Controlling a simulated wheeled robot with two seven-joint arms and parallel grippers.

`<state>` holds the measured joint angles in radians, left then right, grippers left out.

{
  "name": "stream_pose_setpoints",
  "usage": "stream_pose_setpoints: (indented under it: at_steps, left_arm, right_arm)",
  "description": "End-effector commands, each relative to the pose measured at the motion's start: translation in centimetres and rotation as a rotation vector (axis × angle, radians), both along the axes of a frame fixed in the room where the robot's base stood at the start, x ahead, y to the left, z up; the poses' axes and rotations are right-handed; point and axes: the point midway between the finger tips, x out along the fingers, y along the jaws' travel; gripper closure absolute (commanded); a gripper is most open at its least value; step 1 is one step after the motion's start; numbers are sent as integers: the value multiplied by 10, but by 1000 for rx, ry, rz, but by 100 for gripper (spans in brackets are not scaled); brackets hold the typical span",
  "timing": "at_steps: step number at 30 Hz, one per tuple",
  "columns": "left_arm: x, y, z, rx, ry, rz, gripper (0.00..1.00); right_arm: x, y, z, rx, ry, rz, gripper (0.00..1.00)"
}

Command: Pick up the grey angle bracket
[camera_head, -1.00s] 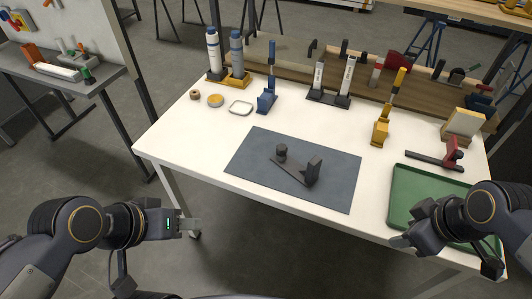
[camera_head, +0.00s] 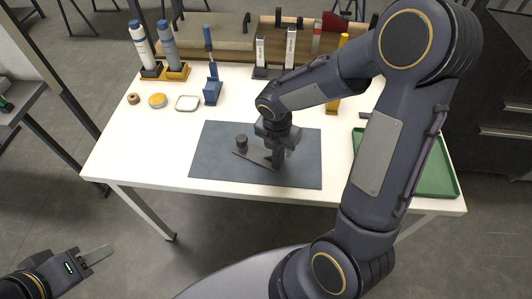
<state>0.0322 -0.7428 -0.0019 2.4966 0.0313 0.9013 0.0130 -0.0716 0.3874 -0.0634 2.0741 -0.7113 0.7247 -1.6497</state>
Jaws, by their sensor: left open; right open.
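The dark grey angle bracket (camera_head: 254,159) lies on the grey-blue mat (camera_head: 215,165) on the white table. Its flat leg and the round knob (camera_head: 241,143) at its left end show. Its upright end at the right is mostly hidden behind my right gripper. My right gripper (camera_head: 279,154) points down at that upright end, with its fingers open. I cannot tell whether the fingers touch the bracket. My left gripper (camera_head: 97,255) is open and empty at the lower left, off the table's front edge.
A green tray (camera_head: 447,178) lies at the right, partly hidden by my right arm. Two bottles (camera_head: 155,48), a tape roll (camera_head: 133,98), a yellow disc (camera_head: 158,100), a square dish (camera_head: 187,103) and a blue holder (camera_head: 212,92) stand at the back left. The table's front left is clear.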

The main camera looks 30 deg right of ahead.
Motion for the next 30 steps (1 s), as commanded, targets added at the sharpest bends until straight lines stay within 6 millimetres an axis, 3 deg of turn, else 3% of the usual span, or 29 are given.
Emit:
stream_pose_setpoints:
  at_steps: [4, 12, 23, 30]
  left_arm:
    - [0, 0, -1, 0, 0, 0, 57]
    - [0, 0, -1, 0, 0, 0, 57]
    - [0, 0, -1, 0, 0, 0, 57]
    - [0, 0, -1, 0, 0, 0, 57]
  right_arm:
    - [1, -2, -17, 0, 1, -1, 53]
    - [2, -3, -20, 1, -1, -2, 53]
    - [2, -3, -20, 1, -1, -2, 100]
    - [3, -2, -19, 1, -3, -2, 100]
